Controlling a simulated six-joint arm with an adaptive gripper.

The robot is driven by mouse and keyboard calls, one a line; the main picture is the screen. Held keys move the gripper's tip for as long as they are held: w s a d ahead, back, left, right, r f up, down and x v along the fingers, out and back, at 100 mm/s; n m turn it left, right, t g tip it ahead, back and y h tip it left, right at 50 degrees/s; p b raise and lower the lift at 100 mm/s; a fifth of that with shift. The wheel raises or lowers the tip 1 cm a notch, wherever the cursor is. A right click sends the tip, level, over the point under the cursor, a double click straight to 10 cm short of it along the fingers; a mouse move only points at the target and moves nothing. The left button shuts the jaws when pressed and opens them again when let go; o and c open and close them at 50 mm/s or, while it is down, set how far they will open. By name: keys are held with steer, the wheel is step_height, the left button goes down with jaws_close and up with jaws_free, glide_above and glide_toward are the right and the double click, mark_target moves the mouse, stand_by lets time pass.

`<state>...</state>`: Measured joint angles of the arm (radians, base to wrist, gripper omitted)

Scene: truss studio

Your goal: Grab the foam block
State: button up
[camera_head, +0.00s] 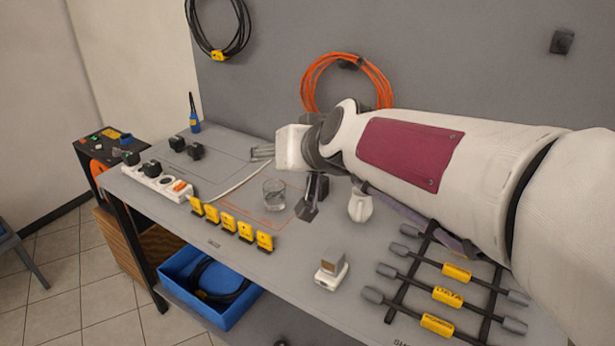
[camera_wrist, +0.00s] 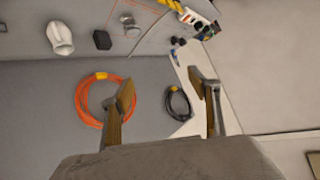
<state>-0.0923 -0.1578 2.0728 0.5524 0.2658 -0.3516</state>
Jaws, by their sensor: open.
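I cannot tell for sure which thing is the foam block. One candidate is a small grey-tan cube (camera_head: 333,262) on a white base near the table's front edge. Another is a dark block (camera_head: 317,188) between the glass and the white jug, also in the wrist view (camera_wrist: 102,39). My gripper (camera_head: 261,152) hangs over the back of the table, with its fingers pointing left. In the wrist view my gripper (camera_wrist: 168,98) has its fingers wide apart, with nothing between them. It is apart from both candidates.
A glass (camera_head: 274,194) and a white jug (camera_head: 360,206) flank the dark block. Several yellow markers (camera_head: 229,223) line the front edge. A power strip (camera_head: 157,183) lies left. A rack of rods (camera_head: 446,278) fills the right. An orange cable coil (camera_head: 312,83) hangs behind.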

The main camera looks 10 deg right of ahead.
steer(key=w+d+f+m+t+h, duration=0.1)
steer(key=w+f+m+h, duration=0.1)
steer(key=w, duration=0.9)
steer(key=w+d+f+m+t+h, duration=0.2)
steer(key=w+h, duration=0.1)
steer(key=w, duration=0.8)
steer(key=w+d+f+m+g+h, duration=0.1)
steer(key=w+d+f+m+h, duration=0.3)
steer(key=f, duration=0.5)
steer(key=m+g+h, duration=0.1)
steer(key=g+h, duration=0.3)
glide_toward(318, 179)
steer(key=d, duration=0.1)
steer(key=shift+w+d+f, duration=0.15)
steer(key=shift+w+f, duration=0.15)
steer(key=shift+w, duration=0.05)
steer(key=shift+x, duration=1.3)
steer(key=shift+w, duration=0.1)
steer(key=shift+w+a+x, duration=0.15)
steer(key=shift+x, duration=1.1)
steer(key=shift+w+a+x, duration=0.1)
steer(key=shift+x, duration=1.15)
